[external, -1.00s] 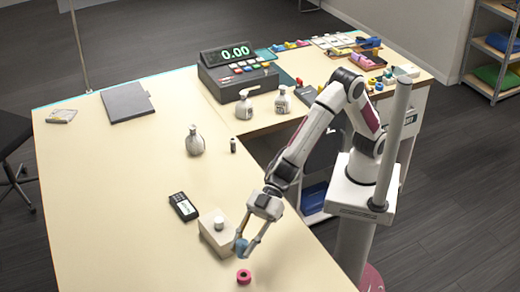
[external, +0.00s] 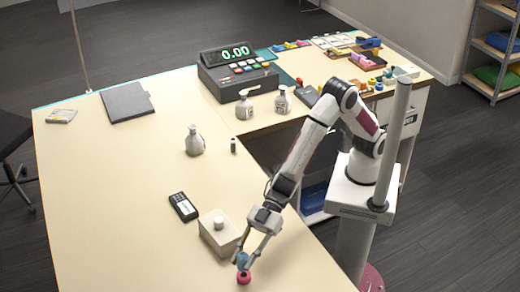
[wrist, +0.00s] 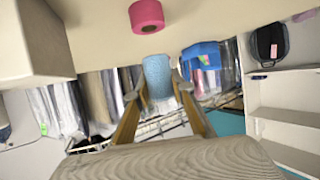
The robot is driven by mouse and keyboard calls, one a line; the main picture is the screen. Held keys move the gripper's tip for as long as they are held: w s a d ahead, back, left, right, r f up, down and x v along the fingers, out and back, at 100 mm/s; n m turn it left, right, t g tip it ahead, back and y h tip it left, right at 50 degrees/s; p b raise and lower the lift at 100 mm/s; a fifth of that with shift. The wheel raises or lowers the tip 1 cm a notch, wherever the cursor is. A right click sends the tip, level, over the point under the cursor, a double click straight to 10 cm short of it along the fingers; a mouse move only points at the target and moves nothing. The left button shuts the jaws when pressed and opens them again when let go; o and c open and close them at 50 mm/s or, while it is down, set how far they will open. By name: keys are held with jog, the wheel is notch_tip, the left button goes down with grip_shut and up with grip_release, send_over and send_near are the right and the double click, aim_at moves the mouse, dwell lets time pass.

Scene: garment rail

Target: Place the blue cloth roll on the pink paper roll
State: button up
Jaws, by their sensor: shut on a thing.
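The blue cloth roll (external: 242,260) is held between the fingertips of my gripper (external: 245,257). In the wrist view the blue roll (wrist: 158,78) sits upright between the two fingers, with my gripper (wrist: 157,95) shut on it. The pink paper roll (external: 244,278) rests on the tabletop near its front part, directly below the blue roll in the external view. In the wrist view the pink roll (wrist: 146,16) appears near the top edge, with a strip of table between it and the blue roll. The exact height gap is hard to tell.
A pale box (external: 220,232) with a small white knob stands close by, left of my gripper. A dark handheld terminal (external: 183,206) lies beyond it.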

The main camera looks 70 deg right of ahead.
jog(key=shift+f, duration=1.75)
jog(key=shift+f, duration=0.15)
jog(key=o, duration=0.8)
jog(key=shift+d+r, duration=0.1)
jog(key=shift+r, duration=0.1)
jog(key=shift+v, duration=5.9)
